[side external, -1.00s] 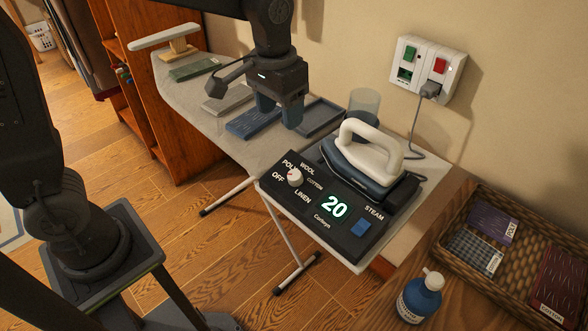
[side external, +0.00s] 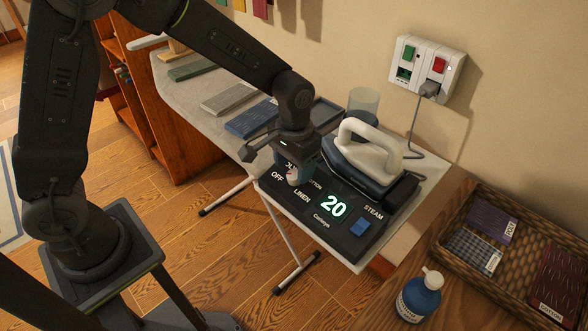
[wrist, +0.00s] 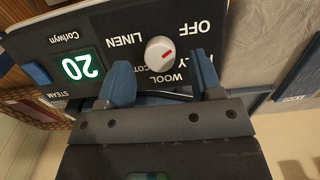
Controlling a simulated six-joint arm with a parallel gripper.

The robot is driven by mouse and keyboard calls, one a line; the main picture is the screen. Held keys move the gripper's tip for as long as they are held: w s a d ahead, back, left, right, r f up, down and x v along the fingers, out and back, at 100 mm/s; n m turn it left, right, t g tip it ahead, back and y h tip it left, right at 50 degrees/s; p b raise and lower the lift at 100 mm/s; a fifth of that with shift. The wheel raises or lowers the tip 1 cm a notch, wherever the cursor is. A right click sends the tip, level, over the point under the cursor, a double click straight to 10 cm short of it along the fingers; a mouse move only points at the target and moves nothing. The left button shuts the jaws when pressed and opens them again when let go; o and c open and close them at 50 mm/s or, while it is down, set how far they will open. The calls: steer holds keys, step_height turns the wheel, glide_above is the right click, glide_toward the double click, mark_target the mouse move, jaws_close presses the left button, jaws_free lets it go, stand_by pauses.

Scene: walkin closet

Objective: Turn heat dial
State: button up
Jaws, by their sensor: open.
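The heat dial (wrist: 160,54) is a round white knob with a red mark, on the black control panel (side external: 317,221) of the iron station. The panel reads OFF, LINEN, WOOL and more around the dial, and a green display (side external: 333,206) shows 20. In the side view the dial (side external: 296,177) is partly hidden by my gripper. My gripper (wrist: 162,78) is open, its two blue fingers spread on either side of the dial's near edge in the wrist view. I cannot tell whether they touch it.
A white-handled iron (side external: 366,156) stands right behind the panel. A blue steam switch (side external: 360,228) is on the panel. Folded cloths (side external: 250,119) lie on the ironing board. A wall outlet (side external: 427,66), a wicker basket (side external: 440,245) and a blue bottle (side external: 420,295) are to the right.

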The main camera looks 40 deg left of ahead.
steer(key=shift+f, duration=0.85)
steer(key=c, duration=0.9)
steer(key=shift+m, duration=0.3)
steer(key=m, duration=0.2)
steer(key=m+y, duration=0.1)
steer(key=m, duration=0.2)
steer(key=shift+d+y, duration=0.15)
steer(key=shift+y, duration=0.15)
steer(key=m, duration=0.2)
steer(key=m+t+y, duration=0.1)
steer(key=m, duration=0.2)
steer(key=shift+s+m+t, duration=0.1)
steer(key=shift+m+t, duration=0.2)
